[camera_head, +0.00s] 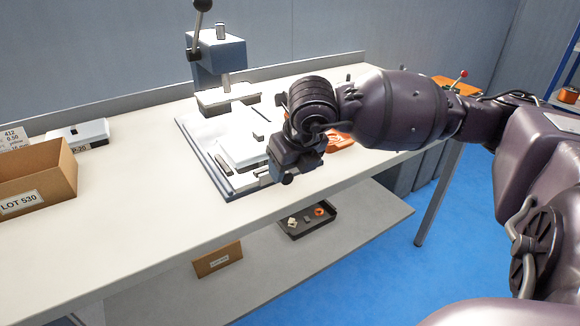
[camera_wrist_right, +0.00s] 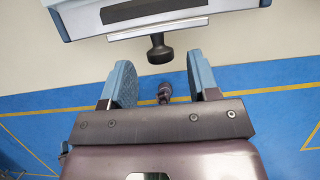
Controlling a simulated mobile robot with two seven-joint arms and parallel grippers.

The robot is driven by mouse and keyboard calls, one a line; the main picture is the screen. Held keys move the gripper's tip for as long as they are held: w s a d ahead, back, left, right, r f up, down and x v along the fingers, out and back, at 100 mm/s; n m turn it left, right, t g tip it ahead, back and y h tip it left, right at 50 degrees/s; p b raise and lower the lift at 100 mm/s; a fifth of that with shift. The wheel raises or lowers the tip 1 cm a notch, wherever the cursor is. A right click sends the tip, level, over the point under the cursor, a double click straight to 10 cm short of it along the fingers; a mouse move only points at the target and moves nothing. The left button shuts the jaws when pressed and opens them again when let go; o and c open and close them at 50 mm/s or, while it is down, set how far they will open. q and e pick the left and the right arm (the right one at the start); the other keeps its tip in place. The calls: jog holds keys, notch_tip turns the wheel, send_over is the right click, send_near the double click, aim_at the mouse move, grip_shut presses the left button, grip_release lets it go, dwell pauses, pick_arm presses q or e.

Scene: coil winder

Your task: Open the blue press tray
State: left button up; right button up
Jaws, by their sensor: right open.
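The blue hand press (camera_head: 218,55) stands at the back of the bench, with a black-knobbed lever on top. Its white tray (camera_head: 240,145) lies in front of it on a blue-grey base plate (camera_head: 205,160) and looks pushed in. In the right wrist view the tray's edge (camera_wrist_right: 90,18) has a black knob (camera_wrist_right: 158,50) on its front. My right gripper (camera_wrist_right: 160,85) is open, its two blue fingers apart below the knob, not touching it. In the head view my right gripper (camera_head: 290,168) is at the tray's front right corner and partly hides it. My left gripper is not in view.
A cardboard box (camera_head: 35,180) marked LOT 530 and a white-topped device (camera_head: 78,133) stand on the left of the bench. Orange parts (camera_head: 342,140) lie behind my right arm. A black bin (camera_head: 308,222) sits on the lower shelf. The front bench top is clear.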

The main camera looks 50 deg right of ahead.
pick_arm(q)
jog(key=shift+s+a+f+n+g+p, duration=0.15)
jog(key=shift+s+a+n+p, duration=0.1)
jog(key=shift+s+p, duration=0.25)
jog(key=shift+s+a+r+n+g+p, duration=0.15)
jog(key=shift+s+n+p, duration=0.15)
jog(key=shift+p, duration=0.25)
pick_arm(e)
jog(key=v, duration=0.8)
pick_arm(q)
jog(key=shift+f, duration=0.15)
